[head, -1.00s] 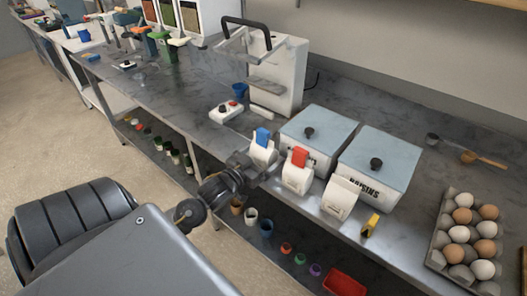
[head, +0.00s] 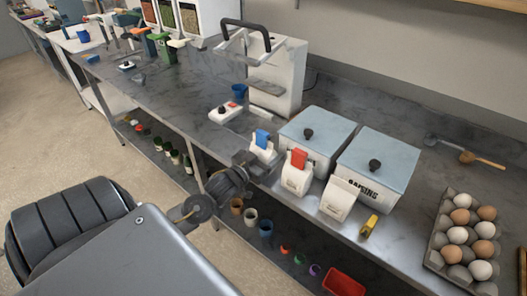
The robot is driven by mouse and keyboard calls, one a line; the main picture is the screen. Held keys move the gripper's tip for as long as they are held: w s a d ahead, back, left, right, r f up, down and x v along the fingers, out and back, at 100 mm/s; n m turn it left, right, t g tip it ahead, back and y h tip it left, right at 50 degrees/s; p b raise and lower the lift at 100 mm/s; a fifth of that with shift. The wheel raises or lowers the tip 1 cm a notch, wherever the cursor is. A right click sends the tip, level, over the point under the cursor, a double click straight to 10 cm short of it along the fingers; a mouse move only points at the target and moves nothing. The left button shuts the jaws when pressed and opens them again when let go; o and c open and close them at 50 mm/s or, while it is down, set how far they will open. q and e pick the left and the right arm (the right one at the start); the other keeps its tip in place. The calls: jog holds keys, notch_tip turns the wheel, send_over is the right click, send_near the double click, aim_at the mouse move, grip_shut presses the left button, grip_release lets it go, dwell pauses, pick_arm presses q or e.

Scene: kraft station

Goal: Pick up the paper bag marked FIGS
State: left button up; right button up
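Three small white paper bags stand in a row at the front edge of the metal counter. The left bag (head: 264,153) has a blue clip on top. The middle bag (head: 296,179) has a red clip. The right bag (head: 339,199) has no clip on it. Their print is too small to read, so I cannot tell which is marked FIGS. My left gripper (head: 259,168) is at the lower front of the blue-clipped bag and covers part of it. Its fingers are too small and dark to tell whether they touch the bag or are open. My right gripper is not in view.
Two lidded bins stand behind the bags; the right bin (head: 374,168) reads RAISINS. A yellow clip (head: 369,226) lies by the right bag. An egg tray (head: 433,262) is at the right. A white press (head: 277,85) stands behind. Cups and a red tray (head: 344,283) are on the lower shelf.

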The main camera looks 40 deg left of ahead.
pick_arm(q)
jog(key=shift+r, duration=0.1)
jog(key=shift+r, duration=0.9)
jog(key=s+r, duration=0.1)
jog(key=r, duration=0.1)
jog(key=s+d+r, duration=0.1)
jog(key=s+r, duration=0.1)
jog(key=r, duration=0.1)
jog(key=s+r, duration=0.2)
jog(key=shift+s+d+r, duration=0.15)
jog(key=shift+d+r, duration=0.05)
jog(key=shift+r, duration=0.05)
jog(key=p, duration=0.7)
send_near(265, 136)
jog(key=r, duration=0.1)
jog(key=d+r, duration=0.1)
jog(key=s+r, duration=0.1)
jog(key=shift+d+r, duration=0.3)
jog(key=shift+d, duration=0.1)
